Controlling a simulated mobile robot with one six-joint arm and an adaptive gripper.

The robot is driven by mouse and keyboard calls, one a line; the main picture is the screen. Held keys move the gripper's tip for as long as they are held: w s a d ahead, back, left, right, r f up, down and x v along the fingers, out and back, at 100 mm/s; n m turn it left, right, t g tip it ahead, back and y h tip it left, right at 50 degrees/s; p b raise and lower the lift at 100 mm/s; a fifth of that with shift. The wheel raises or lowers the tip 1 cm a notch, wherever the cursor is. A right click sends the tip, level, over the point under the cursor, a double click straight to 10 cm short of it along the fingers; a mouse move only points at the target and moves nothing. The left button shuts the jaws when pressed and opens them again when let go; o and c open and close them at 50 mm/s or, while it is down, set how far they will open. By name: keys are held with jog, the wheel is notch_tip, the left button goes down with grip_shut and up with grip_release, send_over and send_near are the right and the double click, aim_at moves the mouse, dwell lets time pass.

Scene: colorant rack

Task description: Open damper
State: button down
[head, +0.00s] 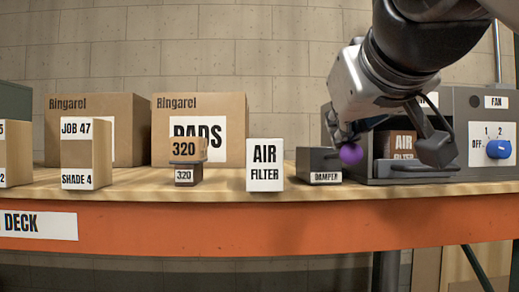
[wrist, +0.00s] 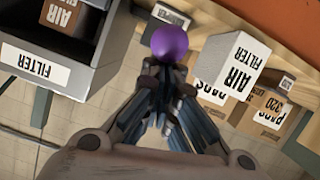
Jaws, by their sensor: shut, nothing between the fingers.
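The damper (head: 318,162) is a dark grey box with a DAMPER label, on the wooden deck just left of the grey machine. Its label side also shows at the top of the wrist view (wrist: 171,15). A purple ball-shaped knob (head: 351,154) stands at the damper's right side; it appears large in the wrist view (wrist: 169,42). My gripper (head: 343,139) reaches down from the upper right. Its fingers (wrist: 163,78) are shut and empty, with the tips right by the knob. I cannot tell whether they touch it. My arm hides part of the machine behind.
The grey machine (head: 462,122) has a FAN label, a blue dial (head: 498,149) and an open bay holding a brown filter box (head: 396,144). A white AIR FILTER box (head: 265,165) stands left of the damper. Cardboard boxes (head: 199,122) stand further left.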

aim_at(349, 155)
jog(key=f+t+b, duration=0.1)
jog(key=f+b, duration=0.1)
jog(key=b, duration=0.3)
jog(key=s+f+t+b, duration=0.1)
jog(key=f+t+b, duration=0.1)
jog(key=b, duration=0.2)
jog(key=shift+b, duration=0.35)
jog(key=t+b, duration=0.1)
jog(key=b, duration=0.2)
jog(key=f+t+b, duration=0.1)
jog(key=b, duration=0.2)
jog(key=shift+f+t, duration=0.3)
jog(key=shift+t, duration=0.1)
jog(key=shift+f+b, duration=0.35)
jog(key=shift+b, duration=0.55)
jog(key=shift+w+f, duration=0.15)
jog(key=shift+f, duration=0.1)
jog(key=shift+r, duration=0.15)
